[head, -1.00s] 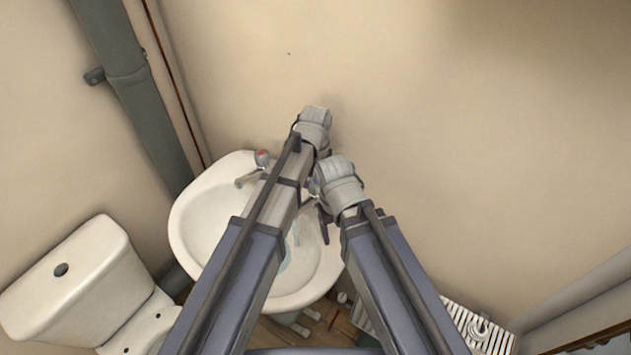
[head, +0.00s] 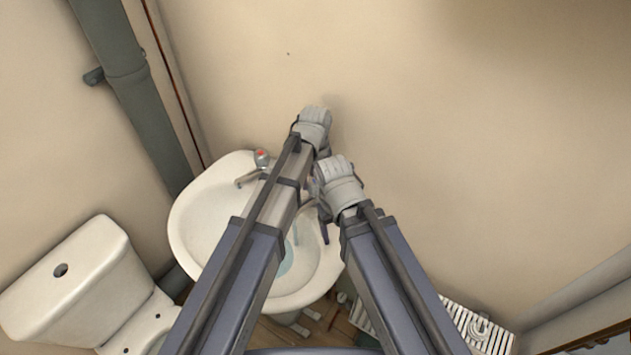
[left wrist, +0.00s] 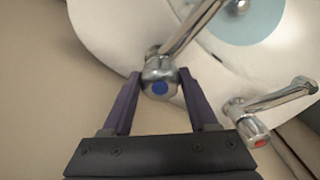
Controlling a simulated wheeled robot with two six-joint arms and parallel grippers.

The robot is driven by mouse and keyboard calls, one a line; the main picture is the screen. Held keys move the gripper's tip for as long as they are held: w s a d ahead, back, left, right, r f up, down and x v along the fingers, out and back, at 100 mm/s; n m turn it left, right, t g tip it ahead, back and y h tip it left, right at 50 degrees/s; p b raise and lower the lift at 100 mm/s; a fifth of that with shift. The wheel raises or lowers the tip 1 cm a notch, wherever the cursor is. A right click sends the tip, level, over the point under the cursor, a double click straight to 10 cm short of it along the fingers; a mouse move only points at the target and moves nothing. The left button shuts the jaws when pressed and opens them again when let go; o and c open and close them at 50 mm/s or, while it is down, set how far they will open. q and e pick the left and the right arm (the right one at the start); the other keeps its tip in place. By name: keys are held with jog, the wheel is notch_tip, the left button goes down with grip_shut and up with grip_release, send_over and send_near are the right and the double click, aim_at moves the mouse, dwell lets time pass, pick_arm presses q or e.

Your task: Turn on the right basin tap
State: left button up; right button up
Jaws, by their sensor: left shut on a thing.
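The right basin tap, chrome with a blue cap, shows in the left wrist view (left wrist: 160,80) with its spout reaching over the basin. In the head view it is mostly hidden behind my arms. My left gripper (left wrist: 160,76) is shut on this tap's head, one finger on each side of the blue cap. In the head view my left gripper (head: 322,218) is partly covered by the arm links. The white basin (head: 196,222) is against the wall. I cannot tell whether water runs.
The other tap, with a red cap (head: 262,158), stands at the basin's left; it also shows close by in the left wrist view (left wrist: 258,140). A toilet (head: 75,275) and a grey pipe (head: 130,80) are at the left. A white slatted thing (head: 455,318) is at lower right.

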aim_at(315, 181)
pick_arm(q)
jog(key=o, duration=1.4)
pick_arm(e)
jog(key=shift+r, duration=0.1)
pick_arm(q)
notch_tip(315, 181, up, 8)
jog(key=p, duration=0.8)
pick_arm(e)
notch_tip(315, 181, up, 8)
pick_arm(q)
jog(key=shift+f, duration=0.1)
pick_arm(e)
jog(key=shift+f, duration=0.2)
pick_arm(q)
jog(key=s+a+m, duration=0.1)
jog(key=s+a, duration=0.1)
jog(key=s, duration=0.3)
jog(key=s+a+m, duration=0.2)
jog(key=s, duration=0.4)
jog(key=s+a+m+y, duration=0.1)
jog(key=s+a, duration=0.1)
jog(key=s, duration=0.3)
jog(key=shift+s+a+m, duration=0.15)
jog(key=shift+s+m, duration=0.05)
jog(key=shift+m, duration=0.2)
